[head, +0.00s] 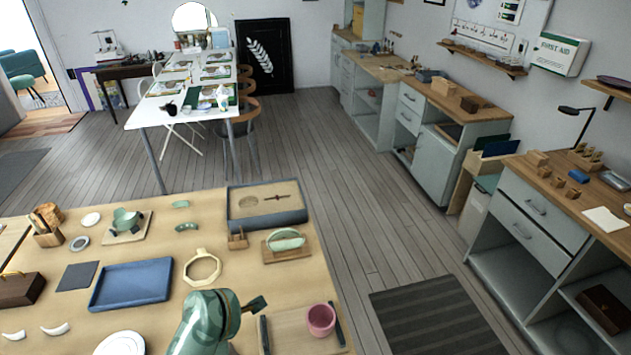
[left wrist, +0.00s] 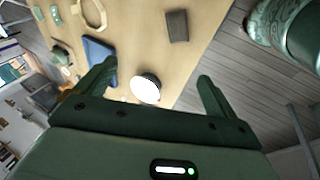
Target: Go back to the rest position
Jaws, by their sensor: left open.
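My left gripper (left wrist: 154,82) is open in the left wrist view, its two dark green fingers spread wide. A round white dish (left wrist: 146,88) shows between the fingers in the picture, on the table beyond them. Nothing is seen held. In the head view a green arm part (head: 205,322) of mine rises at the bottom middle over the wooden table (head: 225,318). I cannot tell which arm it belongs to.
Near the arm are a blue tray (head: 131,284), an eight-sided frame (head: 202,267), a pink cup (head: 321,319) on a board, and the white dish (head: 121,344). A dark block (left wrist: 177,26) lies on the table. Open floor (head: 330,220) lies beyond the table.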

